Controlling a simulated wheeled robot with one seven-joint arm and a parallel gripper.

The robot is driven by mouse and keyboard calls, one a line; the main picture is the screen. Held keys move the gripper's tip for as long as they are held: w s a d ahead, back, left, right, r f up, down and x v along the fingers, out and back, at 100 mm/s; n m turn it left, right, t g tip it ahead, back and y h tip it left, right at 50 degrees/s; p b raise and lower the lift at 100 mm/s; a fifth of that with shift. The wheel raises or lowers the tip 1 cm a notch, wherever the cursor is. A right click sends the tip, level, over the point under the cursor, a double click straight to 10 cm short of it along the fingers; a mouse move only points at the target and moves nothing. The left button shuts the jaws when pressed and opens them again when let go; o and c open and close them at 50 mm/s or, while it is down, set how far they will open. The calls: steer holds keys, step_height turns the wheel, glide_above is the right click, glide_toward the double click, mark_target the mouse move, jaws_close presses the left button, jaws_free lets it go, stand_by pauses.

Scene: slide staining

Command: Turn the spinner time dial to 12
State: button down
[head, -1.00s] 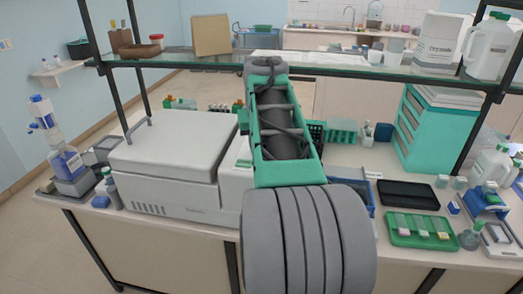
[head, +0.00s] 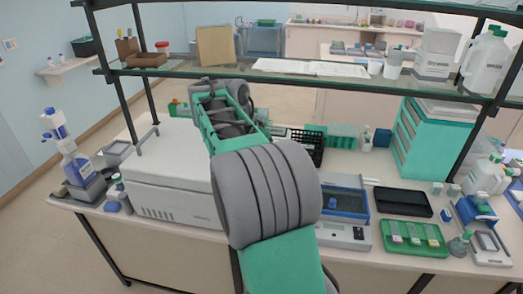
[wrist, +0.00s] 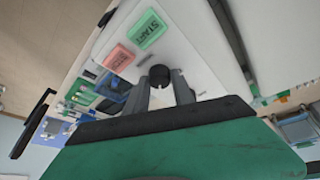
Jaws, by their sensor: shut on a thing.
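The spinner is the large white machine (head: 170,165) at the left of the bench in the head view. Its control panel (wrist: 185,50) fills the upper middle of the wrist view, with a green START button (wrist: 148,29) and a red button (wrist: 118,57). The time dial is a small round dark knob (wrist: 160,73) on that panel. My gripper (wrist: 163,84) is shut on the dial, with one grey finger at each side of it. Any pointer or numbers on the dial cannot be read. In the head view my own arm hides the dial and gripper.
A glass shelf (head: 300,79) runs above the bench. Right of my arm are a blue-and-white device (head: 345,205), a black tray (head: 403,201) and a green slide tray (head: 413,238). A teal drawer cabinet (head: 437,140) stands behind them. Bottles (head: 70,155) stand at the far left.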

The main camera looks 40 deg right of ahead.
steer(key=shift+m+g+p, duration=0.3)
steer(key=shift+m+p, duration=0.3)
steer(key=shift+m, duration=0.2)
steer(key=c, duration=1.1)
jaws_free()
steer(key=p+v, duration=0.2)
steer(key=v, duration=0.5)
steer(key=shift+w+a+r, duration=0.1)
steer(key=shift+r, duration=0.3)
